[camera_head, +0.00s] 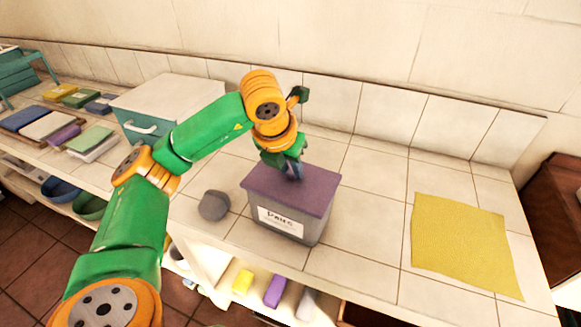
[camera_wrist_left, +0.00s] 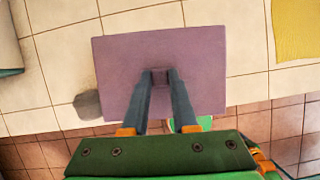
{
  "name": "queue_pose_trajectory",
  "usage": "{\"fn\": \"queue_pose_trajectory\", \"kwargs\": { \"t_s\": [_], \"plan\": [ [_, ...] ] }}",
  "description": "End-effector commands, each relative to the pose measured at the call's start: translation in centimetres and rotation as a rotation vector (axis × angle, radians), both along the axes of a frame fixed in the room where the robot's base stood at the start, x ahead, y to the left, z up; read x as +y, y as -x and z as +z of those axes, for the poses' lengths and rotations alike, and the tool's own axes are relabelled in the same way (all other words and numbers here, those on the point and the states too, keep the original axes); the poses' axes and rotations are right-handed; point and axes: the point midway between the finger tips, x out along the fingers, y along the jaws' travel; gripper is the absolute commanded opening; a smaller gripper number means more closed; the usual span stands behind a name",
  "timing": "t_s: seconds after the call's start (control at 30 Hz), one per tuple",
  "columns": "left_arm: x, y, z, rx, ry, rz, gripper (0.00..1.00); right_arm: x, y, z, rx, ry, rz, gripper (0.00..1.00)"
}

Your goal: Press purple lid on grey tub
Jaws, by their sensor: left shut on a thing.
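The purple lid (camera_head: 295,186) lies over the top of the grey tub (camera_head: 312,230), which stands on the tiled counter with a white label on its front. The lid looks level and lined up with the tub; I cannot tell whether it is fully seated. My left gripper (camera_head: 294,170) comes down from above and is shut on a small raised grip at the lid's middle. In the left wrist view, the lid (camera_wrist_left: 205,55) fills the centre and hides the tub, with the fingertips (camera_wrist_left: 160,76) on either side of the grip. My right gripper is not in view.
A grey rounded object (camera_head: 214,205) stands just left of the tub. A yellow cloth (camera_head: 462,240) lies flat on the right. Counter between tub and cloth is clear. A tiled wall runs behind.

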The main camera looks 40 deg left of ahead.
Motion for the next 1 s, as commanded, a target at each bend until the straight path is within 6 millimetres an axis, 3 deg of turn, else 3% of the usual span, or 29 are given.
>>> {"fn": "queue_pose_trajectory", "kwargs": {
  "t_s": [0.2,0.23,0.33,0.57,0.67,0.7,1.0],
  "plan": [
    [0.0,0.0,0.02,0.0,0.0,0.0,0.0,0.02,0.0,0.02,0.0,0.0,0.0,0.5],
    [0.0,0.0,0.02,0.0,0.0,0.0,0.34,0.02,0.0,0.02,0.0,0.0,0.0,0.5],
    [0.0,0.0,0.02,0.0,0.0,0.0,0.61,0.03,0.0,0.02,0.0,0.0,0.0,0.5],
    [0.0,-0.01,0.01,0.0,0.0,0.0,0.61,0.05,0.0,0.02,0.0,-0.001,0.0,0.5],
    [0.0,0.0,0.0,0.0,0.0,0.0,0.88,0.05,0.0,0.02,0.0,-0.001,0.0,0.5],
    [0.0,0.0,0.0,0.0,0.0,0.0,0.91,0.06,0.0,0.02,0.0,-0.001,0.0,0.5],
    [0.0,0.0,0.15,0.0,0.0,0.0,0.91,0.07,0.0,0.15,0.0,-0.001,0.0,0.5]
  ]
}}
